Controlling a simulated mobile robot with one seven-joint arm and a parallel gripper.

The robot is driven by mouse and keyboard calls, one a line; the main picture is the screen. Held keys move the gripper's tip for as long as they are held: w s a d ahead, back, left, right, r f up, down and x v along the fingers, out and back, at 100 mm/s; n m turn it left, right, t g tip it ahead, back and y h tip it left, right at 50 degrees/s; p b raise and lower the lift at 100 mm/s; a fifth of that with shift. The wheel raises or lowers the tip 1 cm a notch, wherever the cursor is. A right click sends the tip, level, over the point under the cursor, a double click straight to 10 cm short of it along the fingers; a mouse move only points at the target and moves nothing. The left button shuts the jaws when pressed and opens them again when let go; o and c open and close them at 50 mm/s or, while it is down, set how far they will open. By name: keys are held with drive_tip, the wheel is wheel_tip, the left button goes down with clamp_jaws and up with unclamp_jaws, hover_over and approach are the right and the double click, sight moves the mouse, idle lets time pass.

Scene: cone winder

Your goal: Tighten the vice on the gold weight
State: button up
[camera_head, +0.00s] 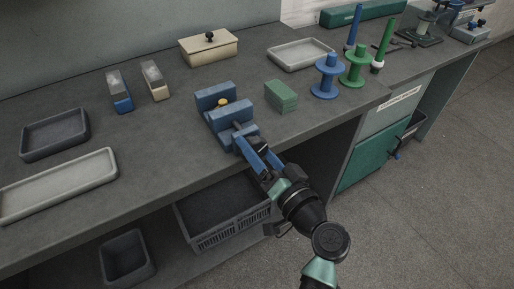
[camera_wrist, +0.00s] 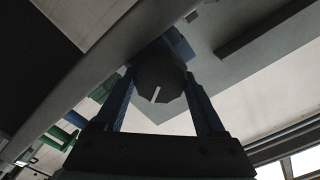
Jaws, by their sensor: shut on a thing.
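The blue vice (camera_head: 232,113) stands on the bench near its front edge. The small gold weight (camera_head: 222,102) shows between its two jaws; I cannot tell whether both jaws touch it. My gripper (camera_head: 250,141) is at the front of the vice, its blue fingers reaching in from the bench's edge. In the wrist view the fingers are closed on either side of a dark, many-sided knob (camera_wrist: 160,82) with a white mark line. In the head view the knob is mostly hidden by my fingers.
A green block (camera_head: 281,96) stands just right of the vice, with a blue spool (camera_head: 327,77) and a green spool (camera_head: 355,68) beyond. Two brush-like blocks (camera_head: 120,94) and grey trays (camera_head: 57,151) lie left. A crate (camera_head: 215,232) sits below the bench.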

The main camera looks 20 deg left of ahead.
idle(0.3)
drive_tip(key=o, duration=1.3)
